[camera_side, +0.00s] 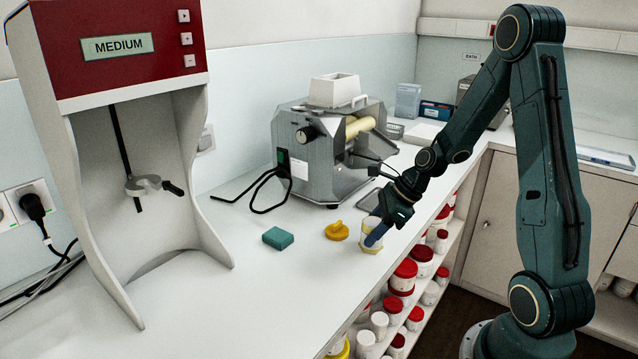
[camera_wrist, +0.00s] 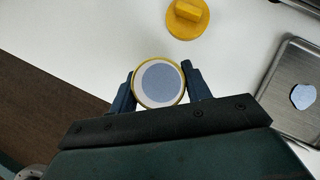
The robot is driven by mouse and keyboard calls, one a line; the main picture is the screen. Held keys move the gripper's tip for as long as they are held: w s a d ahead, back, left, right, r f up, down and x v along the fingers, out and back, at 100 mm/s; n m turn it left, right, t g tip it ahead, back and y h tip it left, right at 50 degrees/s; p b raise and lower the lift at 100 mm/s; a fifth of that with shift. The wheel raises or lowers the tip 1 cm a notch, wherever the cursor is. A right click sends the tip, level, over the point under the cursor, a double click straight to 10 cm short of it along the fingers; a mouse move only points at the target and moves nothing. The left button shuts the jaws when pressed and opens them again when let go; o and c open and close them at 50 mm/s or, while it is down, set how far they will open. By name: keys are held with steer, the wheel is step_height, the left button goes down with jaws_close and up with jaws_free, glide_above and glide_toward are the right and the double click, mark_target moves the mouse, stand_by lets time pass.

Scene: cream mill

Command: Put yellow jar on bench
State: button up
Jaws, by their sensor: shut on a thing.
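The yellow jar (camera_side: 371,236) is a small whitish jar with yellow at its rim and base. It stands upright at the bench's front edge or just above the surface; I cannot tell which. In the wrist view the jar (camera_wrist: 159,83) shows from above, with a yellow rim and a blue-grey round middle. My gripper (camera_side: 376,230) is shut on it, and its fingers (camera_wrist: 157,88) lie on both sides of the jar. The white bench (camera_side: 190,300) runs along the wall.
A yellow knobbed lid (camera_side: 337,231) lies left of the jar, and it also shows in the wrist view (camera_wrist: 187,16). A teal block (camera_side: 278,238) lies further left. The mill (camera_side: 325,150) stands behind. A metal tray (camera_wrist: 290,85) is at right. Shelves below hold several red-lidded jars (camera_side: 404,275).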

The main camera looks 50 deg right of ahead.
steer(key=shift+f, duration=0.1)
steer(key=o, duration=1)
steer(key=v, duration=1.2)
